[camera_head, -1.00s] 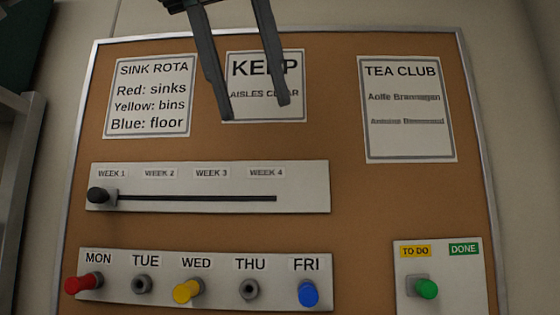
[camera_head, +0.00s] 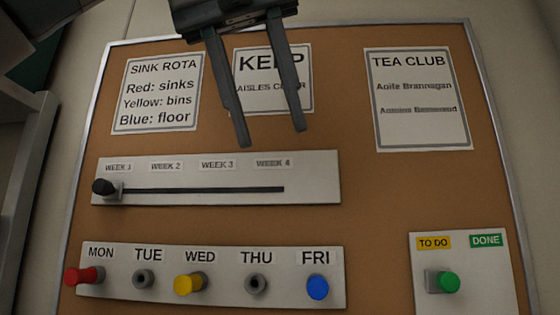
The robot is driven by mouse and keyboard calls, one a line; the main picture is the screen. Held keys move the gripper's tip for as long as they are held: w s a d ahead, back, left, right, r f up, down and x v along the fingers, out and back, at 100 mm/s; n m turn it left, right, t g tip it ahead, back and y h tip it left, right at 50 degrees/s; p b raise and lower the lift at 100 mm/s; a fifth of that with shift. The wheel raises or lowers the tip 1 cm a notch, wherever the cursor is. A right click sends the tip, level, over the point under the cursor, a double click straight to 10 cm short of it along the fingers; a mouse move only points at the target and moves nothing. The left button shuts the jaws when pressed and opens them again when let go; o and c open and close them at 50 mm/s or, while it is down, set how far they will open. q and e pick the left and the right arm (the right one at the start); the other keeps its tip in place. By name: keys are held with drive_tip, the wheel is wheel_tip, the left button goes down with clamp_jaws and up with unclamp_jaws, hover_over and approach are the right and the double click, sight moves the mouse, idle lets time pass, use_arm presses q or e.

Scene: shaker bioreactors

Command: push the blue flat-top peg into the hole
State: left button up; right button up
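The blue flat-top peg (camera_head: 317,287) stands under the FRI label at the right end of the weekday strip (camera_head: 222,300). Its face is towards me, and I cannot tell how deep it sits. Two dark empty-looking holes show on the strip, under TUE (camera_head: 143,279) and under THU (camera_head: 256,283). A red peg (camera_head: 84,276) is under MON and a yellow peg (camera_head: 190,285) is under WED. My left gripper (camera_head: 272,138) hangs in front of the KEEP notice, open and empty, well above the pegs. My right gripper is not in view.
A slider strip with a black knob (camera_head: 104,188) at WEEK 1 is above the pegs. Paper notices hang along the top of the cork board (camera_head: 375,200).

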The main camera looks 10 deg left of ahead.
use_arm(q)
drive_tip(key=b, duration=0.4)
approach(311, 281)
drive_tip(key=w, duration=0.1)
drive_tip(key=x, duration=0.6)
drive_tip(key=shift+w+d+f, duration=0.2)
drive_tip(key=shift+w, duration=0.25)
drive_tip(key=shift+x, duration=0.85)
drive_tip(key=shift+c, duration=0.5)
clamp_jaws()
drive_tip(key=shift+s+b, duration=0.5)
drive_tip(key=shift+s, duration=0.8)
